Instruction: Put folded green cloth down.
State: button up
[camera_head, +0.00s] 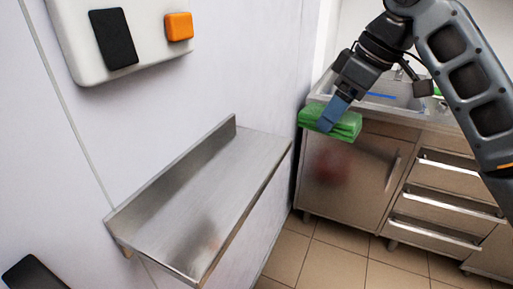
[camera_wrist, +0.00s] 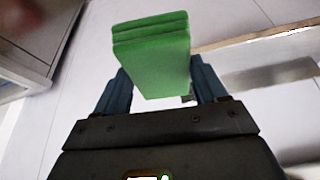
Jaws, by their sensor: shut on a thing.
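The folded green cloth (camera_head: 343,126) is a layered block held in the air in front of the sink counter. In the wrist view the cloth (camera_wrist: 152,58) sits between both fingers. My gripper (camera_head: 330,116) is shut on the cloth; its blue fingers show on either side in the wrist view (camera_wrist: 160,84). An empty steel wall shelf (camera_head: 205,195) with a raised back edge stands to the left of the gripper, apart from the cloth.
A steel counter with a sink (camera_head: 385,97) is behind the gripper, with a door and several drawers (camera_head: 440,205) below. A white wall panel (camera_head: 75,45) holds a black item (camera_head: 113,38) and an orange block (camera_head: 179,26). Tiled floor (camera_head: 320,250) is clear.

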jog(key=shift+n+g, duration=0.3)
jog(key=shift+n, duration=0.6)
jog(key=r, duration=0.2)
jog(key=s+a+r, duration=0.1)
jog(key=r, duration=0.1)
jog(key=a+r, duration=0.1)
jog(key=r, duration=0.1)
jog(key=shift+s+a, duration=0.1)
jog(key=shift+s, duration=0.1)
jog(key=shift+s+a, duration=0.1)
jog(key=shift+a, duration=0.25)
jog(key=a+f, duration=0.2)
jog(key=a, duration=0.1)
jog(key=a+f+p, duration=0.1)
jog(key=a+f, duration=0.1)
jog(key=a, duration=0.2)
jog(key=a+f, duration=0.2)
jog(key=a, duration=0.1)
jog(key=shift+s+a+f+p, duration=0.25)
jog(key=shift+s+a+p, duration=0.05)
jog(key=shift+s+a, duration=0.1)
jog(key=shift+a+f, duration=0.1)
jog(key=shift+f, duration=2)
jog(key=shift+f, duration=0.1)
jog(key=o, duration=0.9)
jog(key=shift+o, duration=0.2)
jog(key=v, duration=1.2)
jog(key=shift+d, duration=0.25)
